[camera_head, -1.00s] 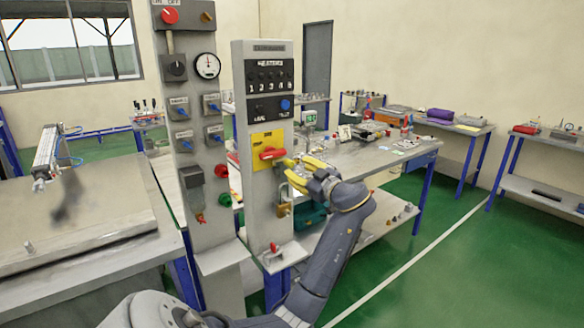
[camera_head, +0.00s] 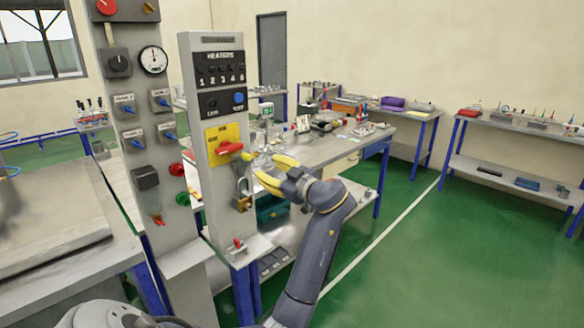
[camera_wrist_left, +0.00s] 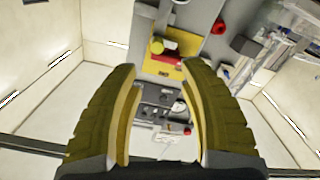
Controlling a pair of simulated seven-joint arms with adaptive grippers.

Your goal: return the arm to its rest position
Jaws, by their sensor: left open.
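My left gripper (camera_head: 270,172) has yellow fingers and is open and empty. In the head view it is in the air just right of the heaters panel (camera_head: 212,117), near the red rotary switch (camera_head: 229,148) on its yellow plate (camera_head: 221,133). In the left wrist view the two fingers of the gripper (camera_wrist_left: 163,75) stand wide apart. Between and beyond them the yellow plate (camera_wrist_left: 172,71) and dark panel parts show, apart from the fingers. My right gripper is not in view.
A grey post with a gauge (camera_head: 153,60) and several switches stands left of the heaters panel. A padlock (camera_head: 241,196) hangs below the red switch. A workbench (camera_head: 345,149) with tools is behind my arm. Green floor (camera_head: 420,260) is free at the right.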

